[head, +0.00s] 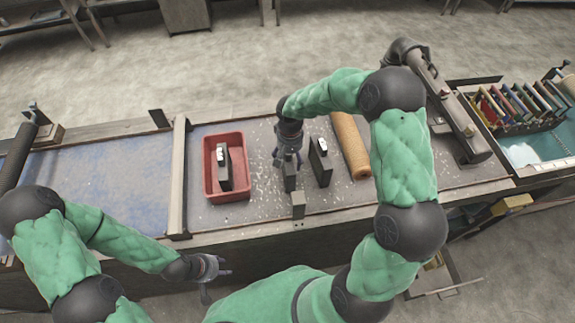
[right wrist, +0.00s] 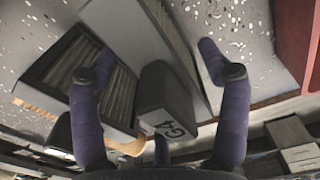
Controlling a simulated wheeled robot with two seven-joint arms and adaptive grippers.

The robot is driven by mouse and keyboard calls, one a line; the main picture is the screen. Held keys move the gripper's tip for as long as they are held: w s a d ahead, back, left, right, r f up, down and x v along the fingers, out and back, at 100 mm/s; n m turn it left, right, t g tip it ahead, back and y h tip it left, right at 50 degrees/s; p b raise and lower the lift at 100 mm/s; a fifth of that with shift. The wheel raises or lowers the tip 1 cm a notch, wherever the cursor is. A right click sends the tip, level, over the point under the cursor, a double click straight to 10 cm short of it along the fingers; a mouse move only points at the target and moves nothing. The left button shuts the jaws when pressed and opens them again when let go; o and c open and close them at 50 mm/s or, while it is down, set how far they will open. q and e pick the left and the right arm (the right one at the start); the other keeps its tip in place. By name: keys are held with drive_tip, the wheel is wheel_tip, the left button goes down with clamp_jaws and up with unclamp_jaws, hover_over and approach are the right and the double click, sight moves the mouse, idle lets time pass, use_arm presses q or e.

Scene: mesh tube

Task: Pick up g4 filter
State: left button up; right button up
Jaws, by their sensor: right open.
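A second filter (head: 321,165) stands close to the right, with pleats visible in the wrist view (right wrist: 80,80). A red tray (head: 207,185) with another filter (head: 223,170) is left. An orange mesh tube (head: 350,145) lies right. A small grey block (head: 298,205) is at the near edge.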

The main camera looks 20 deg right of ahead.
clamp_jaws()
